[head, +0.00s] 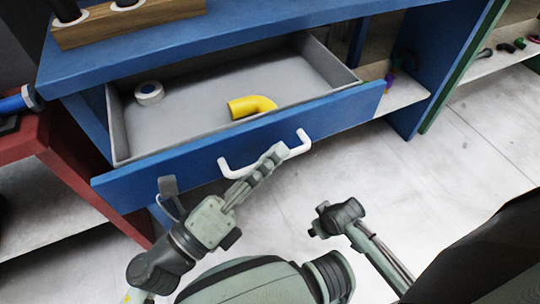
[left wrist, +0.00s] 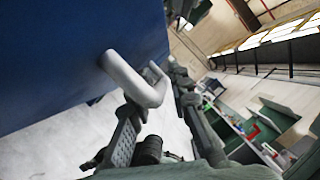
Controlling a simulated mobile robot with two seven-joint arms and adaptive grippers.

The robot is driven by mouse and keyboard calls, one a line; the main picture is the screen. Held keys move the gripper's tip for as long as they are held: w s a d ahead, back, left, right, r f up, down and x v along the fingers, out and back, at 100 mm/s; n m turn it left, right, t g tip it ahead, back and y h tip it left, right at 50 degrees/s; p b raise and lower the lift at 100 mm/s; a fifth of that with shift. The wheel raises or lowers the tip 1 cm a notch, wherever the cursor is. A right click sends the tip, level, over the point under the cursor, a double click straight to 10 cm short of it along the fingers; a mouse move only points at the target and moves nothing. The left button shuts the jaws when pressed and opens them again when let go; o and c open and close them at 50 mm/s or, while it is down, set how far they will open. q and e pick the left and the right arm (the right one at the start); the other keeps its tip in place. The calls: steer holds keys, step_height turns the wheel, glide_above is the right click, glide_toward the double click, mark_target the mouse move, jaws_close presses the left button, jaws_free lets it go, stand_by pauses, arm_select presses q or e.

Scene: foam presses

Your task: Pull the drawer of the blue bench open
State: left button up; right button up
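The blue bench (head: 240,40) has its wide drawer (head: 235,152) pulled well out, so the grey inside shows. A white bow handle (head: 230,170) is on the blue drawer front; it also shows in the left wrist view (left wrist: 150,90). My left gripper (head: 275,155) is at the right part of this handle. In the left wrist view its fingers lie on either side of the handle bar and look shut on it. Contact at the far fingertip is partly hidden. I cannot make out my right gripper; only dark arm parts show right of the left one.
The drawer holds a yellow pipe elbow (head: 250,106) and a white tape roll (head: 149,92). A wooden block (head: 130,22) stands on the bench top. A red bench (head: 75,165) is close on the left. Floor (head: 460,160) is clear on the right.

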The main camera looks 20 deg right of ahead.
arm_select(q)
steer(key=v, duration=0.7)
steer(key=shift+a, duration=0.25)
steer(key=shift+s, duration=0.15)
steer(key=shift+s, duration=0.1)
